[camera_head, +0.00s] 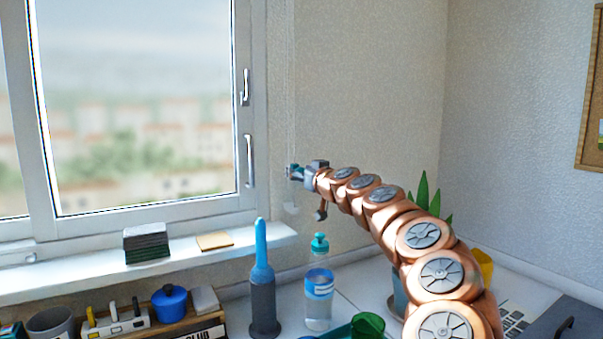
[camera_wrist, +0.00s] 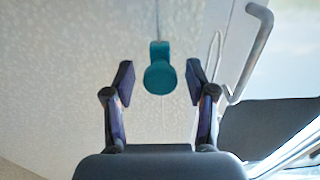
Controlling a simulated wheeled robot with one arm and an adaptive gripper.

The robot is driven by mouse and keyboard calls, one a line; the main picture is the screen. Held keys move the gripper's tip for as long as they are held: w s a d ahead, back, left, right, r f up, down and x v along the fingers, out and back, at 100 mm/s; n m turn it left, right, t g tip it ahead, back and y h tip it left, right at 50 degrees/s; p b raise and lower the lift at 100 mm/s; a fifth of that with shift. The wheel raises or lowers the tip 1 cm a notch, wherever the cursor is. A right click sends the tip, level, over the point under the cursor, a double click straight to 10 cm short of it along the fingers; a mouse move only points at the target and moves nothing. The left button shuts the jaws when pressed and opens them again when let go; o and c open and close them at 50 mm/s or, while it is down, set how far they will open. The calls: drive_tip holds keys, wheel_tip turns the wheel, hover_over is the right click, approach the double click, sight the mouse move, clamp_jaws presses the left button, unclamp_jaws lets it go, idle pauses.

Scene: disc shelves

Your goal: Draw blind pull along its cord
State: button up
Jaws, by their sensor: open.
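The blind pull is a teal piece with a rounded end (camera_wrist: 160,76) in the wrist view. It hangs on a thin pale cord (camera_wrist: 157,18) that runs up out of the picture. My gripper (camera_wrist: 160,84) is open, with one dark finger on each side of the pull and a visible gap to both. In the head view my gripper (camera_head: 290,172) is at the wall just right of the window frame. Whether the pull lies at the same depth as the fingertips is hard to tell.
The window (camera_head: 140,110) with its handles (camera_head: 249,160) is left of my gripper. The sill (camera_head: 90,272) below holds a dark stacked block (camera_head: 146,243) and a tan square (camera_head: 214,240). A bottle (camera_head: 319,287) and a blue-topped brush holder (camera_head: 263,290) stand below.

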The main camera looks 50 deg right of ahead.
drive_tip(key=shift+c, duration=0.4)
clamp_jaws()
